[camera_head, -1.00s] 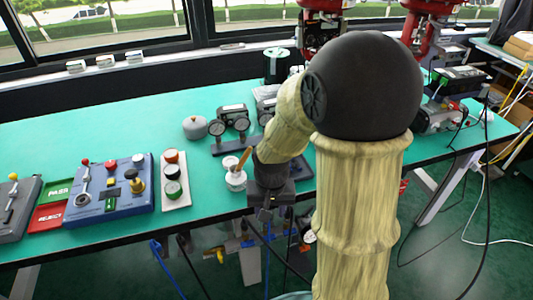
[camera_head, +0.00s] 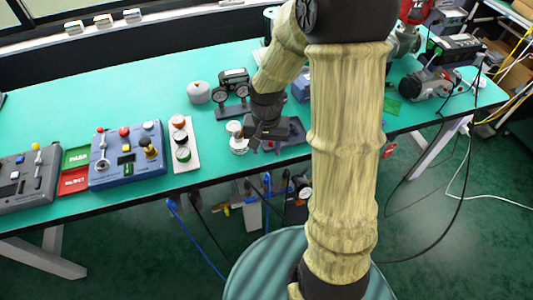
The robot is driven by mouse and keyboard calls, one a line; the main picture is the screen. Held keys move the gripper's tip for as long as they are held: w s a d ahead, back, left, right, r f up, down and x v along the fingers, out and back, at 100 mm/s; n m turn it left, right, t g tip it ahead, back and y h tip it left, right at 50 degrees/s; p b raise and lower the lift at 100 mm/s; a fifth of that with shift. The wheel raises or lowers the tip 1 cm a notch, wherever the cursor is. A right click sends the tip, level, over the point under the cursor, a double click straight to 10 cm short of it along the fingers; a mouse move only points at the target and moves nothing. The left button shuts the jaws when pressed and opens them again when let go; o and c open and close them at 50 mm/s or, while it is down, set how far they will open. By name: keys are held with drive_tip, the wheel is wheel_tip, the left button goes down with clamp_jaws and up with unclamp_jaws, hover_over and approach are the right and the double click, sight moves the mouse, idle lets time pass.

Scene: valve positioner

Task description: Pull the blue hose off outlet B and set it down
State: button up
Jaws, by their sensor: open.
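My gripper (camera_head: 267,147) is open, pointing down near the front edge of the green table, just right of a small white fitting (camera_head: 238,140). Its fingertips are small and dark, and I see nothing held between them. A thin blue hose (camera_head: 190,229) hangs below the table's front edge, left of my gripper. I cannot tell whether this is the hose on outlet B. Outlet B is not discernible; my arm and gripper hide part of the table there. A dark device with two round gauges (camera_head: 230,95) stands behind my gripper.
Left on the green table (camera_head: 60,105) are a blue control box (camera_head: 127,172), a white strip with round buttons (camera_head: 184,145), and green and red trays. A grey round pot (camera_head: 199,92) stands behind. Machines stand at right. The table's left rear is clear.

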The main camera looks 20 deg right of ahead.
sight(267, 177)
wheel_tip(267, 177, down, 17)
drive_tip(key=shift+f+b, duration=0.1)
drive_tip(key=shift+b, duration=0.9)
clamp_jaws()
